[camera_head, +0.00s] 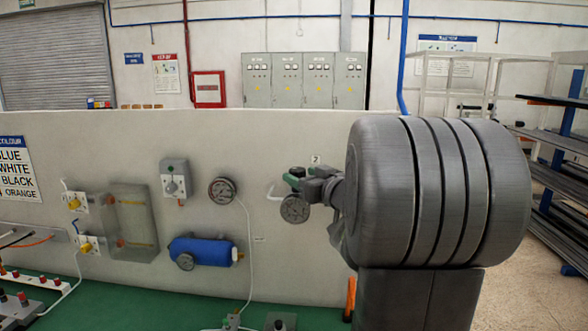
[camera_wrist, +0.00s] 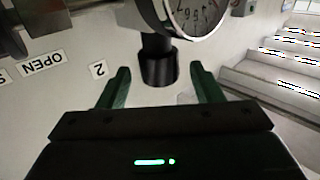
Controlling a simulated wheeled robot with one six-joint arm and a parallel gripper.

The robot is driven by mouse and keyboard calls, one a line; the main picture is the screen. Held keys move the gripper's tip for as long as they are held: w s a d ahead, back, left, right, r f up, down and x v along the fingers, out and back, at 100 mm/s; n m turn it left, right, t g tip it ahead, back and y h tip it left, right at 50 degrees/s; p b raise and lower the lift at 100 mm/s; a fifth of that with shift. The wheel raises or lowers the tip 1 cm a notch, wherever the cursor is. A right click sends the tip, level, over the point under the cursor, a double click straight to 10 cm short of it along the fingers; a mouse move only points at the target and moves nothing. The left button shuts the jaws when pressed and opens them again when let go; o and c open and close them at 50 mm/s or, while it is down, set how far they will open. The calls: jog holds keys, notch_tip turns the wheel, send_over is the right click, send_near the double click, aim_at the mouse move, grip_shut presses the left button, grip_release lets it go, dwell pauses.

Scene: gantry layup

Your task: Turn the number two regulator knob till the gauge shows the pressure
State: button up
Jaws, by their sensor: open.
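In the wrist view, a black round knob (camera_wrist: 158,72) stands out from the white panel, close to a label "2" (camera_wrist: 99,70). My gripper (camera_wrist: 160,68) is open, with one green finger on each side of the knob and a visible gap to each. A gauge (camera_wrist: 192,14) beside the knob is cut by the top edge; its needle reading cannot be told. In the head view, the gauge (camera_head: 294,209) hangs below my gripper (camera_head: 294,177), and the label "2" (camera_head: 315,160) is above. My own arm hides the panel to the right, and the knob cannot be made out there.
Another gauge (camera_head: 222,190), a grey box with a knob (camera_head: 174,179) and a blue cylinder (camera_head: 200,251) are on the panel (camera_head: 300,135) to the left. A label "OPEN" (camera_wrist: 43,62) shows in the wrist view. Shelving (camera_head: 560,150) stands at far right.

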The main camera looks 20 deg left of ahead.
aim_at(293, 171)
jog(key=x, duration=0.5)
jog(key=shift+p, duration=0.35)
jog(key=c, duration=1)
